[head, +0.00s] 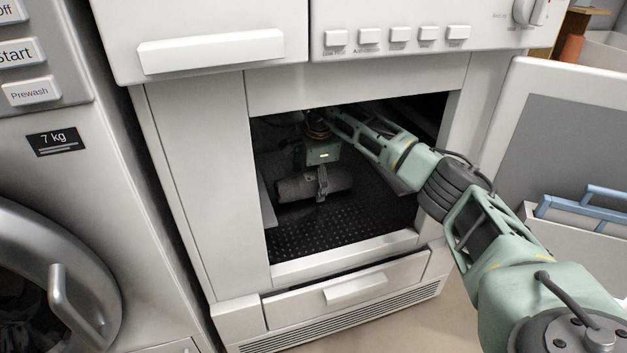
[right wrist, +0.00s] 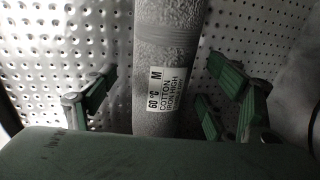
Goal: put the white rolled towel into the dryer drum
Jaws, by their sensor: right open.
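The rolled towel (head: 292,189) is inside the dryer drum (head: 300,238), lying crosswise at or close above its perforated floor. It looks grey in the shade. In the right wrist view the towel (right wrist: 168,50) runs upright through the middle, with a white care label on it. My right gripper (head: 321,188) is in the drum, right over the towel. In the right wrist view its green fingers (right wrist: 160,92) are spread on both sides of the towel, with gaps between. Whether the towel touches the floor is not clear. My left gripper is not in view.
My right arm passes through the square dryer opening, close to its right side. The dryer door (head: 570,125) stands open at the right. A washing machine (head: 60,190) stands at the left. A white basket with blue handles (head: 585,212) is at the right. Drum floor in front is clear.

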